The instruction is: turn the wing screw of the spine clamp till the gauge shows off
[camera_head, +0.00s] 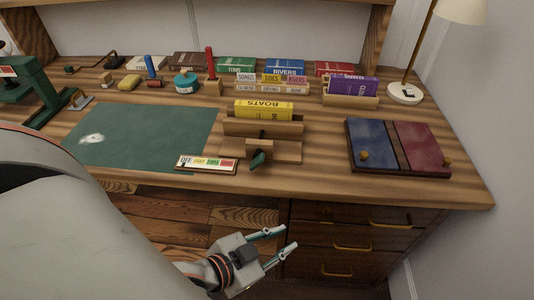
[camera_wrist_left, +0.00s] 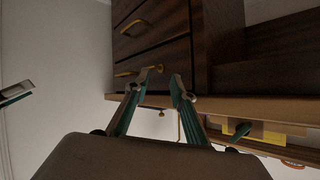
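The spine clamp (camera_head: 285,151) is a wooden press near the desk's front edge, with the yellow BOATS book (camera_head: 263,109) upright in it. Its green wing screw (camera_head: 257,160) sticks out at the front; a green piece that looks like it shows in the left wrist view (camera_wrist_left: 241,131). The gauge (camera_head: 206,163) is a strip with OFF at its left end and coloured fields; I cannot make out its pointer. My left gripper (camera_head: 288,238) is open and empty, below and in front of the desk edge, apart from the screw. A finger-like piece (camera_wrist_left: 16,93) at the wrist view's left edge may be my right gripper.
The desk's drawers (camera_head: 345,238) with brass handles are beyond my left gripper. A green mat (camera_head: 140,138) lies left of the clamp, and blue and red boards (camera_head: 398,147) lie right of it. Books, tools and a lamp (camera_head: 405,93) stand at the back.

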